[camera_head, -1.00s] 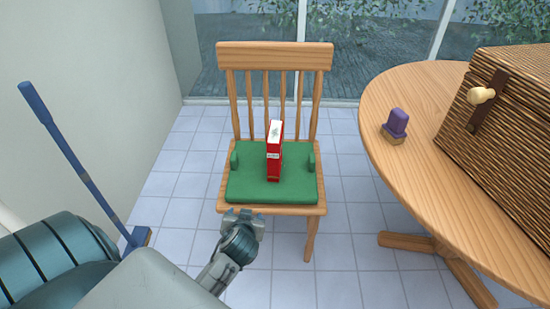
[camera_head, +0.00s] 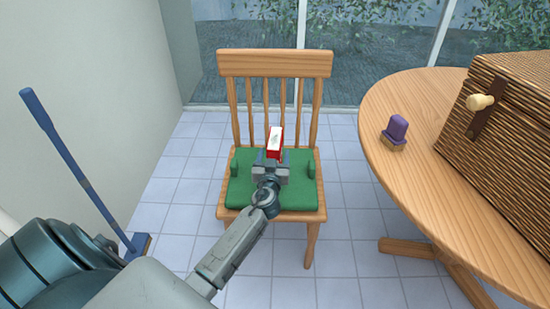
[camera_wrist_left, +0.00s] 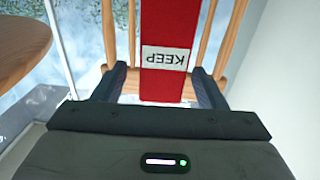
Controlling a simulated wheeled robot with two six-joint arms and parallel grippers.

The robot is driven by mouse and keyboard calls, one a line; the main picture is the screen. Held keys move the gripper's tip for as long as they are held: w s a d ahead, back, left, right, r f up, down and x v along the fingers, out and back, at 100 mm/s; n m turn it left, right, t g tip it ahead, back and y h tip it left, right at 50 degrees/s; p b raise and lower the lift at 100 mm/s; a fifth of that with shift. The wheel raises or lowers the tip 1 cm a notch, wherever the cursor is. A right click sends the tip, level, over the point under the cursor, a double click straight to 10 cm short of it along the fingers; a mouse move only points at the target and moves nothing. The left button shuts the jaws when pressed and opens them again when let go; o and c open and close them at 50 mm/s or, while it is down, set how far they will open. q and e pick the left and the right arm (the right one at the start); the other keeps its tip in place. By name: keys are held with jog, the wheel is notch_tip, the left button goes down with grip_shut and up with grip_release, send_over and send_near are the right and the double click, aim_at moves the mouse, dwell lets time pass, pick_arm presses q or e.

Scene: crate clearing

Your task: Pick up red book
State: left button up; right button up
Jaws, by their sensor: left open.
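The red book (camera_head: 275,145) stands upright on the green seat cushion (camera_head: 305,198) of the wooden chair. Its lower part is hidden behind my left gripper in the head view. My left gripper (camera_head: 271,160) is open, right in front of the book. In the left wrist view the book's red spine (camera_wrist_left: 168,88), with a white label reading "KEEP" upside down, lies between the two fingers (camera_wrist_left: 160,88). I cannot tell whether the fingers touch it. My right gripper is not in view.
The chair's slatted back (camera_head: 275,64) rises behind the book. A round wooden table (camera_head: 420,110) at the right bears a purple-topped stamp-like object (camera_head: 397,129) and a wicker chest (camera_head: 510,130). A blue broom (camera_head: 75,160) leans at the left.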

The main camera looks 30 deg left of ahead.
pick_arm(q)
jog(key=x, duration=0.5)
jog(key=shift+s+a+r+p, duration=0.1)
jog(key=shift+p, duration=0.25)
jog(key=shift+r, duration=0.1)
grip_shut()
